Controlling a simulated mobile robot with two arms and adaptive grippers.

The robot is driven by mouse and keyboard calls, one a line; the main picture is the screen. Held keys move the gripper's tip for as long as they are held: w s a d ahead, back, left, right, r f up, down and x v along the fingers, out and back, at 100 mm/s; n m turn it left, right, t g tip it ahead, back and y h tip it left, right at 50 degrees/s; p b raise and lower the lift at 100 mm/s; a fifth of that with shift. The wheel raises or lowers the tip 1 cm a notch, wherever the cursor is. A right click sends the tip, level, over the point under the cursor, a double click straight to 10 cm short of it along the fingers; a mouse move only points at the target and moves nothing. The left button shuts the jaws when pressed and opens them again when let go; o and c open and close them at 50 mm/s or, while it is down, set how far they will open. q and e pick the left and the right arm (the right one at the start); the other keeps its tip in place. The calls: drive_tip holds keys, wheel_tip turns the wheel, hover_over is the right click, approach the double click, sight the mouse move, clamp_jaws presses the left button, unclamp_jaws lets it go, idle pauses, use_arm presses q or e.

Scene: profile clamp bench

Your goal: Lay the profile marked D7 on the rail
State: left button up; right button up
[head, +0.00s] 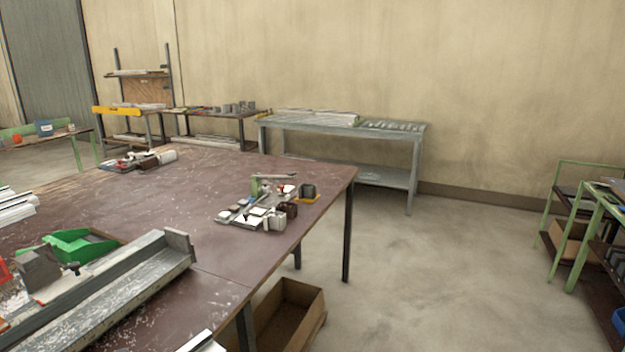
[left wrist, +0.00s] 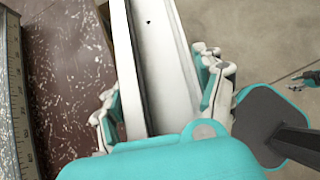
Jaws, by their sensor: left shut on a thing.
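In the left wrist view my left gripper (left wrist: 165,100) is shut on a long pale profile (left wrist: 158,50), with its fingers along both sides. No D7 mark can be read on it. The end of a pale profile (head: 203,342), likely the held one, shows at the bottom of the head view. The long grey metal rail (head: 130,286) lies on the bench at the lower left, with an upright end plate. A graduated strip (left wrist: 15,100) shows at the left of the wrist view. A small teal and white part at the right edge of that view is likely my right gripper (left wrist: 305,80).
The brown bench (head: 150,210) has a clear middle. Small tools and blocks (head: 262,208) sit near the right corner. A cardboard box (head: 285,315) stands below the bench edge.

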use_arm(q)
drive_tip(key=s+d+r+m+g+h, duration=0.2)
drive_tip(key=s+d+r+m, duration=0.15)
drive_tip(key=d, duration=0.45)
drive_tip(key=w+r+n+t+y+p, duration=0.1)
drive_tip(key=w+r+n+y+p, duration=0.25)
drive_tip(key=r, duration=0.55)
drive_tip(key=w+r+n+t+y+p, duration=0.1)
drive_tip(key=w+r+n+t+p, duration=0.2)
drive_tip(key=r+p, duration=0.4)
drive_tip(key=w+r+n+y+p, duration=0.3)
drive_tip(key=w+r+n, duration=0.1)
drive_tip(key=r, duration=0.6)
wheel_tip(320, 180, down, 5)
drive_tip(key=b, duration=0.4)
drive_tip(key=shift+w+f+b, duration=0.1)
drive_tip(key=shift+w+b, duration=0.05)
drive_tip(key=shift+b, duration=0.25)
drive_tip(key=shift+a+r, duration=0.1)
drive_tip(key=shift+r, duration=0.15)
